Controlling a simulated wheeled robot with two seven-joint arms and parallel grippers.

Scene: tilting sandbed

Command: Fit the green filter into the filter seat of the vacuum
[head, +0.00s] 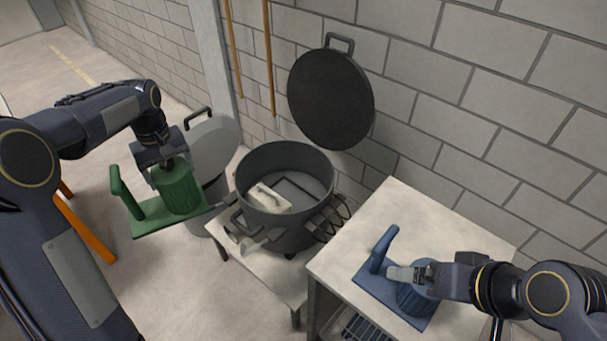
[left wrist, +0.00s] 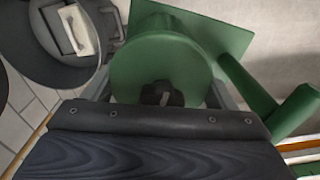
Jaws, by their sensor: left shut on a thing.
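The green filter (head: 180,190) has a ribbed cylinder and an upright handle on a flat square plate. My left gripper (head: 167,163) is shut on it at the top of the cylinder and holds it in the air, left of the vacuum. In the left wrist view the green filter (left wrist: 160,60) shows its round end with a dark knob. The vacuum (head: 262,228) is an open dark drum. A dark square outline, perhaps the filter seat (head: 300,187), shows on its floor, partly hidden by a cream block. My right gripper (head: 425,272) is at the blue filter; its jaw opening is unclear.
A cream block with a handle (head: 270,199) lies inside the drum. The blue filter (head: 380,285) lies on the pale table (head: 345,245) at right. A round dark lid (head: 331,98) is against the wall. A grey lidded bin (head: 213,140) stands behind the green filter.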

